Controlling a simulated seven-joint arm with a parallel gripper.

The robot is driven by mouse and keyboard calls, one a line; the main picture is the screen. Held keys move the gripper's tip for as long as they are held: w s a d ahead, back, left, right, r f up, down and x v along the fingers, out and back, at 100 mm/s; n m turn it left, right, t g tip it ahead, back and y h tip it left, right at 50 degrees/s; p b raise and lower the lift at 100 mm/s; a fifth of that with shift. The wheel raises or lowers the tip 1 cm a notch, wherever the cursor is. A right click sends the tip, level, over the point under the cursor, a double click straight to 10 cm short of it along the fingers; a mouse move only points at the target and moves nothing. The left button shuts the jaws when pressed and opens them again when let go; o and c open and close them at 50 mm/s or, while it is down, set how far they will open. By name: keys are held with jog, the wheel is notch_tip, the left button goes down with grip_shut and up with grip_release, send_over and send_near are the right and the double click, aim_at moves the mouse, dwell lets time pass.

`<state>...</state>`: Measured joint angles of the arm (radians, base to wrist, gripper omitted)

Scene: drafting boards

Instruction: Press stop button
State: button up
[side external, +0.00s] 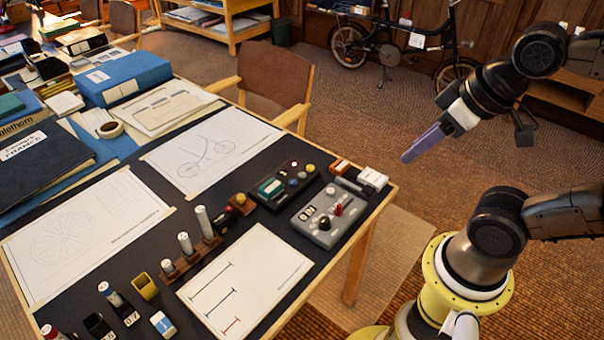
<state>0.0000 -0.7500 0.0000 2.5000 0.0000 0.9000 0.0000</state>
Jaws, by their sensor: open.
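A dark control box (284,186) with a green panel and small red, white and yellow buttons lies near the right end of the table. In front of it is a grey control box (318,232) with a black knob (324,224) and a red part (338,210). A small box (241,204) with a yellow and red top stands to their left. No label lets me tell which one is the stop button. My gripper (406,157), with purple fingers, is open and empty, in the air beyond the table's right edge, touching nothing.
Several grey cylinders (204,222) stand in a wooden row left of the boxes. A drawing sheet (245,282) lies in front. A white block (373,178) and an orange-and-white block (341,167) are near the right edge. A chair (275,75) stands behind the table.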

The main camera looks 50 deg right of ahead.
grip_shut()
dwell(1.5)
